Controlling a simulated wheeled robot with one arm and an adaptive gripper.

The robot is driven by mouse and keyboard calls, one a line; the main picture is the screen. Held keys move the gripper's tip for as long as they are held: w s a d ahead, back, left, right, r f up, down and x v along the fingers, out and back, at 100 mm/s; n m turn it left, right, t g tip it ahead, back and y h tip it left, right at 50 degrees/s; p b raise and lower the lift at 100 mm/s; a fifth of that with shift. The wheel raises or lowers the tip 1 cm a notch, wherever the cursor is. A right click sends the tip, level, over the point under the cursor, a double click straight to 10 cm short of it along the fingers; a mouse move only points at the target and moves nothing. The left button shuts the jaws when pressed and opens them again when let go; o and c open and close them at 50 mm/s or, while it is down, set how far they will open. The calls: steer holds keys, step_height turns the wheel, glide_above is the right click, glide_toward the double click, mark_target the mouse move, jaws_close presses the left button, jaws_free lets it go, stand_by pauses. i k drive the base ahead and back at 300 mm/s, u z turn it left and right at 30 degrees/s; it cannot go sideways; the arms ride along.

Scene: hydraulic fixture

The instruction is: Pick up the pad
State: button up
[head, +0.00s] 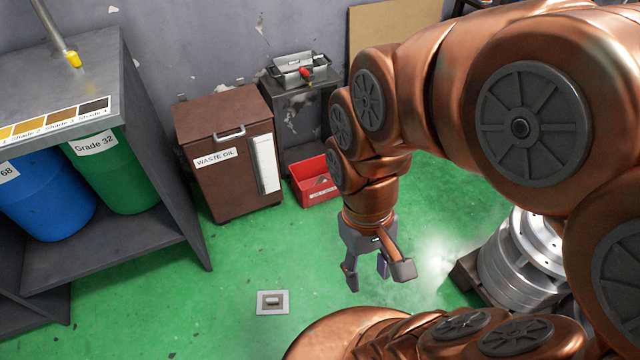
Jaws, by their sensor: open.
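A small light grey square plate (272,302) lies flat on the green floor, left of my gripper in the head view. A small pale block with a dark middle shows at its centre. I cannot tell whether the plate or the block is the pad; no other clear pad shows. My gripper (376,270) hangs pointing down from the copper arm, to the right of the plate and apart from it. Its fingers are spread open, and I see nothing between them.
A brown waste oil bin (232,150) and a red box (315,180) stand behind. A grey shelf (165,215) with blue and green drums is at the left. Metal discs (515,270) are stacked at the right. Green floor around the plate is clear.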

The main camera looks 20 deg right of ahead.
mark_target(269, 302)
steer(key=u, duration=0.6)
steer(key=k, duration=0.5)
steer(key=u, duration=1.4)
steer(key=i, duration=0.7)
steer(key=z, duration=1.15)
